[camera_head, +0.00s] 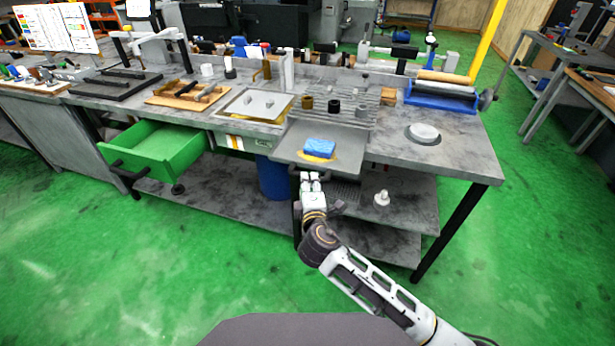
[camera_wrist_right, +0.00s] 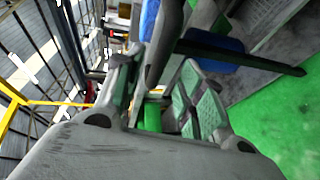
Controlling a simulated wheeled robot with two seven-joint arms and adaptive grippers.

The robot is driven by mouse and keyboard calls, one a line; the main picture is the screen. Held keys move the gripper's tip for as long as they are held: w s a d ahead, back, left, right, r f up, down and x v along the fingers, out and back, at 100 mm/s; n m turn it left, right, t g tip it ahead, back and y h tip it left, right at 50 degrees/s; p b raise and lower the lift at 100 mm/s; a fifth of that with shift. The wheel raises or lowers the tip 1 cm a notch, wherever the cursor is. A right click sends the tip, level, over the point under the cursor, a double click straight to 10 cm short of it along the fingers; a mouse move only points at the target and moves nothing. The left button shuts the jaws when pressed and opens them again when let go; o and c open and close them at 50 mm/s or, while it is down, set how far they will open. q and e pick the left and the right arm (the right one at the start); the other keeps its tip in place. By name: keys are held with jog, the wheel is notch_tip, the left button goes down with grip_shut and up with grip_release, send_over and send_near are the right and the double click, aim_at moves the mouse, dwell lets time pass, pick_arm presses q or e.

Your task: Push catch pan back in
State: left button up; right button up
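The catch pan (camera_head: 288,150) is a grey tray that juts out from the front of the workbench. A blue sponge (camera_head: 320,147) lies on a yellow patch in it. A dark handle runs along the pan's front edge. My right gripper (camera_head: 311,176) is at that front edge, close to the handle. In the right wrist view its two fingers (camera_wrist_right: 160,90) stand apart, with a dark grey bar reaching between them, likely the handle. Whether the fingers touch the bar is hard to tell. My left gripper is in neither view.
An open green drawer (camera_head: 155,150) sticks out of the workbench (camera_head: 455,155) at left. A blue bin (camera_head: 273,180) stands below, left of the pan. A white part (camera_head: 382,198) is on the lower shelf. Green floor in front is clear.

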jog(key=shift+w+a+f, duration=0.1)
jog(key=shift+w+f, duration=0.15)
jog(key=shift+w, duration=1)
jog(key=shift+w+a+f, duration=0.1)
jog(key=shift+w+f, duration=0.1)
jog(key=shift+w, duration=1.05)
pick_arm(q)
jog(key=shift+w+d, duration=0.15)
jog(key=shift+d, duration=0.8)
pick_arm(e)
jog(key=shift+w, duration=0.15)
